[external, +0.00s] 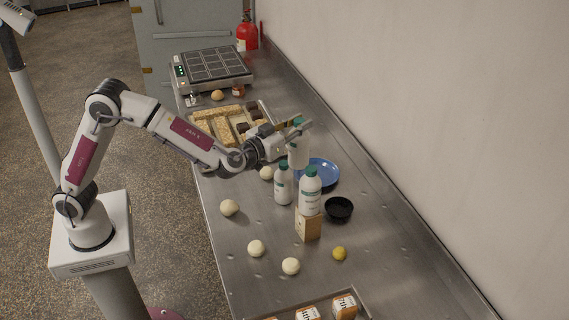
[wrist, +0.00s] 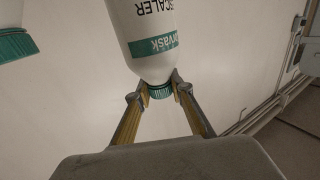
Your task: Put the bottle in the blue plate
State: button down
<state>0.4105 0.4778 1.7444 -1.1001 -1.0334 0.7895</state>
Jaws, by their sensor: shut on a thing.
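My gripper (external: 300,124) is shut on the green cap of a white bottle (external: 299,152), which hangs upright below the fingers. In the wrist view the same bottle (wrist: 150,40) has its cap between my gripper's two fingertips (wrist: 160,90). The blue plate (external: 329,173) lies on the steel counter, and the held bottle overlaps its left part in the external view. I cannot tell whether the bottle's base touches the plate.
Two similar bottles stand nearer: one on the counter (external: 283,188), one on a wooden block (external: 308,226). A black bowl (external: 339,209) is beside them. Dough balls (external: 229,208) and a yellow ball (external: 339,253) lie around. A bread tray (external: 262,108) and a scale (external: 212,68) are farther back.

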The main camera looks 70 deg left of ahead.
jog(key=shift+w+a+m+t+h, duration=0.9)
jog(key=shift+w+a+m+h, duration=1.8)
jog(key=shift+w, duration=2.85)
jog(key=w+a+f+h, duration=0.2)
jog(key=a+f, duration=0.7)
jog(key=shift+w+f, duration=0.1)
notch_tip(320, 180, down, 6)
